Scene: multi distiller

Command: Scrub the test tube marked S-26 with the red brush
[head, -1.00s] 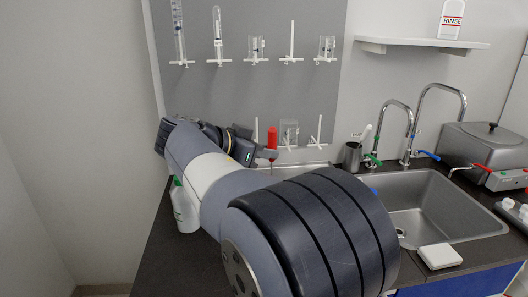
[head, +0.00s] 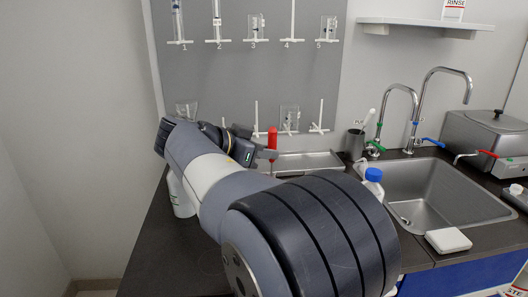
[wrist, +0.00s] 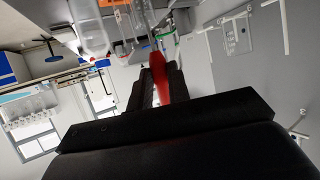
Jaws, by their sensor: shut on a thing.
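The red brush (head: 272,138) stands roughly upright at the end of my arm in the head view. My gripper (head: 266,153) is shut on it, in front of the lower part of the grey pegboard. In the wrist view, the blurred red handle (wrist: 160,76) lies between the fingers of my gripper (wrist: 157,85). Glassware hangs on the pegboard: a slim tube on peg 2 (head: 217,14) and a wider graduated one on peg 1 (head: 177,20). I cannot read the mark S-26 on any of them.
A steel sink (head: 470,195) with two taps is at right. A blue-capped bottle (head: 373,175) stands behind my arm, near a metal tray (head: 325,160). Short glassware (head: 290,119) hangs on a lower peg. A white bottle (head: 180,197) stands left of my arm.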

